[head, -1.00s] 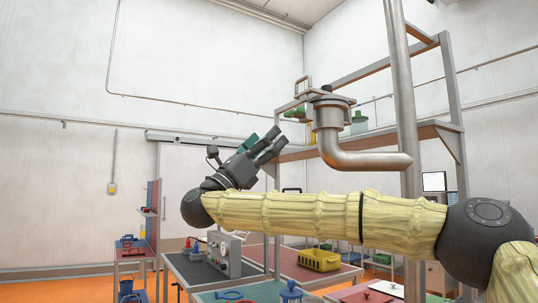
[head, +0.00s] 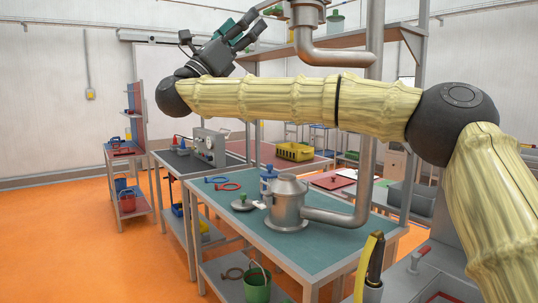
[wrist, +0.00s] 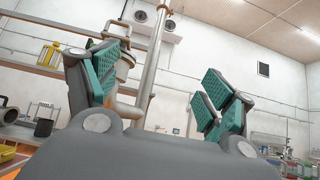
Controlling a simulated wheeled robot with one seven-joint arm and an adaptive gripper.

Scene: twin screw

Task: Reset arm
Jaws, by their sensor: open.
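My gripper (head: 240,30) is raised at the upper left in the head view, at the end of my arm, which stretches across the picture in a yellow cover. Its fingers point up and to the right. In the wrist view my gripper (wrist: 160,95) shows its teal-padded fingers spread apart with nothing between them. A metal pipe passes behind the fingers there. The gripper is well above the tables and touches nothing that I can see.
A green-topped table (head: 330,255) holds a metal pot (head: 288,207) joined to a pipe (head: 368,150). A yellow crate (head: 294,151) and a grey control box (head: 209,146) stand farther back. A shelf (head: 345,47) is behind the arm. Orange floor (head: 75,230) is clear at left.

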